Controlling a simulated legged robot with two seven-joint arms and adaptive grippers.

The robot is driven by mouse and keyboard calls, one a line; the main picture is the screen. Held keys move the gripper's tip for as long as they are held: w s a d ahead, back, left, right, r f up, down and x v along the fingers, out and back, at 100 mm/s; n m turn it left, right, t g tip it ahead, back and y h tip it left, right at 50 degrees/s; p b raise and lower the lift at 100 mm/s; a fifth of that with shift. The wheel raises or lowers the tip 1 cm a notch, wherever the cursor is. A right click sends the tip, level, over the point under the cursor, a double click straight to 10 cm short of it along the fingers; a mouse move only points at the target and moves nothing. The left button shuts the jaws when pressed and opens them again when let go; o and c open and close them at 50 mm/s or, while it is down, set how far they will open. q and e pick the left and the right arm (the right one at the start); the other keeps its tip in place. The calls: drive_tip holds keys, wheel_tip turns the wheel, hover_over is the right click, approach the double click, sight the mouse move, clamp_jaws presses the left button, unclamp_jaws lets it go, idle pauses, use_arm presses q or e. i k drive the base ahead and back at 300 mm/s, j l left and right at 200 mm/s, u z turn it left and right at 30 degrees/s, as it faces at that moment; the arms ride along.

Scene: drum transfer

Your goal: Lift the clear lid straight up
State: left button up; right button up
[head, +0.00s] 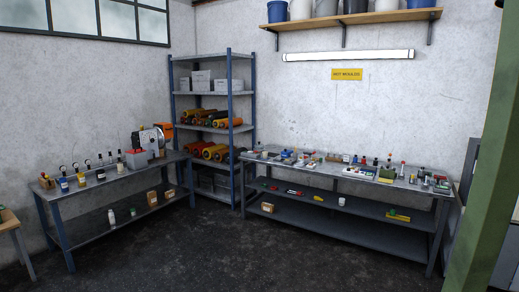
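I cannot make out a clear lid at this distance. Neither of my grippers is in this view. Several small bottles (81,178) stand along that bench to the left of the box.
A long workbench (342,175) along the back wall is crowded with small items. A blue-post shelf (212,87) holding orange and dark rolls stands in the corner. A green post (482,190) rises at the right. The dark floor (235,255) between the benches is clear.

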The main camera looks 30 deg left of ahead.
sight(258, 147)
drive_tip(key=i+j+u, duration=0.95)
drive_tip(key=i, duration=0.65)
drive_tip(key=i+l+u, duration=0.1)
drive_tip(key=i+u, duration=0.2)
drive_tip(key=i, duration=3.45)
